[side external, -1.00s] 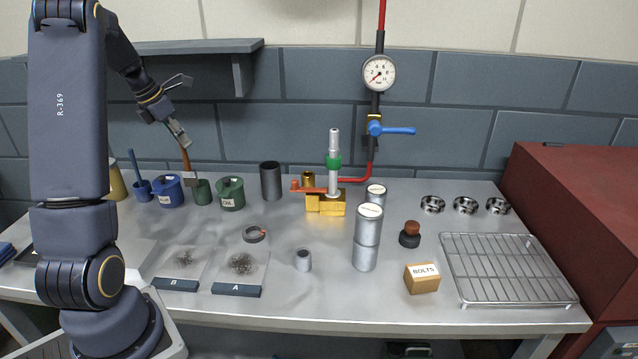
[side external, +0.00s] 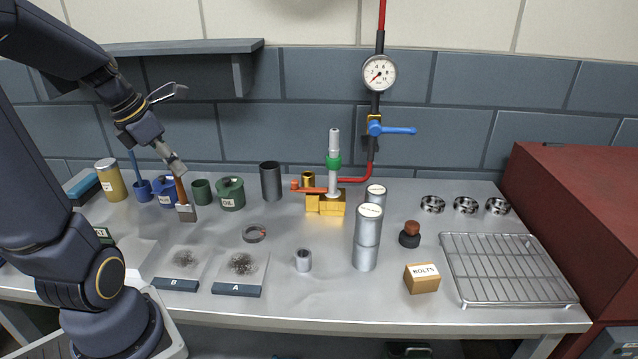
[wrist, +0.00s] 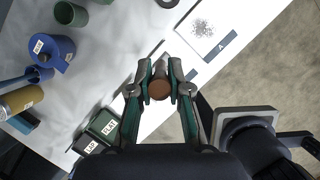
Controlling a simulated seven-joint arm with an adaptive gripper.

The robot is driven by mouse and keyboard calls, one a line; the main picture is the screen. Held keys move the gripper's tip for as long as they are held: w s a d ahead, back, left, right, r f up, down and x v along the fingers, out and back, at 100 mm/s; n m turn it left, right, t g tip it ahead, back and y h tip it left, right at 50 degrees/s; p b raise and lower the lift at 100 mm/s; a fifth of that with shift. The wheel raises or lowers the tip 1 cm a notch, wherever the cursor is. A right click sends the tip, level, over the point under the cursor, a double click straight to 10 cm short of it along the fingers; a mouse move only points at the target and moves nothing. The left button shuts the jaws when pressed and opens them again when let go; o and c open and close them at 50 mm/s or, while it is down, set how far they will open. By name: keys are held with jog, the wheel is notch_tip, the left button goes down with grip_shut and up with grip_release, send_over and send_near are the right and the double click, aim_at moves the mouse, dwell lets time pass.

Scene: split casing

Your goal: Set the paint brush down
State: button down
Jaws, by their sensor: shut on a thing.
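The paint brush (side external: 186,212) has a brown handle and a broad, pale grey lower end. My gripper (side external: 177,168) is shut on the top of the handle, and the brush hangs almost upright, lower end down, in front of the green cup. I cannot tell if its lower end touches the bench.
Behind the brush stand a blue pot (side external: 166,190), a green cup (side external: 201,192) and a green oil can (side external: 231,194). Plates B (side external: 177,284) and A (side external: 237,290) lie in front, with a dark ring (side external: 254,233) to the right. Bare bench lies between.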

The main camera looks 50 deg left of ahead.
jog(key=w+a+f, duration=0.5)
jog(key=w+f, duration=0.2)
jog(key=f, duration=0.3)
jog(key=shift+w+f, duration=0.15)
jog(key=shift+f, duration=0.25)
jog(key=c, duration=1.1)
grip_release()
jog(key=shift+f, duration=0.1)
